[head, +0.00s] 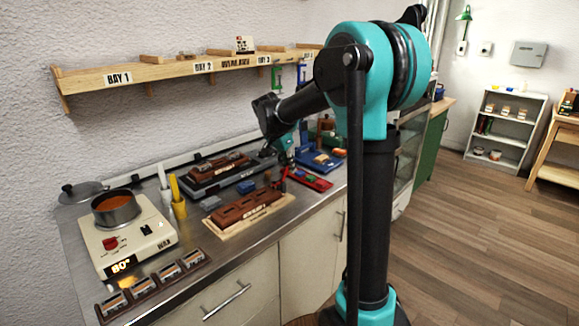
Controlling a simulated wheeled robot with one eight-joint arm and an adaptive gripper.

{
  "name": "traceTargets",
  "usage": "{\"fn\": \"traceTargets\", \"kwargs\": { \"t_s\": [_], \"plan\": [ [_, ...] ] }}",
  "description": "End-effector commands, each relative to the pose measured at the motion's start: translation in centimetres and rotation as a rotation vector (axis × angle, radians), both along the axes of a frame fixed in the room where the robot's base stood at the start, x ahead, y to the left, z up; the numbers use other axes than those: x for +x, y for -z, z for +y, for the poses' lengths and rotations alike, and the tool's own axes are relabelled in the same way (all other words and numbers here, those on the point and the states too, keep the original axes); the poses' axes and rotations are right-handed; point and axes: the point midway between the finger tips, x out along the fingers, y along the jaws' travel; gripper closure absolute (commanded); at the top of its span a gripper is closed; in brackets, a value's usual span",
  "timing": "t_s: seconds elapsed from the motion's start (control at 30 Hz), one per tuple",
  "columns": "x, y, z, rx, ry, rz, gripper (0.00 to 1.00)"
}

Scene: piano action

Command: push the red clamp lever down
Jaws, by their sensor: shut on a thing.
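A small upright red piece, which looks like the red clamp lever (284,184), stands at the right end of a brown slotted block (240,208) on a pale wooden base. My gripper (282,172) points down at it from above, and its jaws are shut on its top. The fingertips are small and dark here, so the exact contact and the lever's tilt are hard to make out. The lower part of the clamp is partly hidden.
A hot plate (152,242) with a pot (116,212) stands on the left of the steel counter. A second brown block on a dark base (215,182) lies behind. A red tray (312,180) and a blue tray (308,162) lie to the right. A shelf (130,75) hangs above.

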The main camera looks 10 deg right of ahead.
Motion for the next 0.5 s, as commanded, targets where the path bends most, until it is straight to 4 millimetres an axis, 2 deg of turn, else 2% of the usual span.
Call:
{"fn": "traceTargets", "kwargs": {
  "t_s": [0.23,0.5],
  "plan": [
    [-0.1,-0.1,0.2,-0.021,-0.002,-0.014,1.0],
    [-0.8,-0.6,1.1,-0.154,-0.003,-0.111,1.0]
  ]
}}
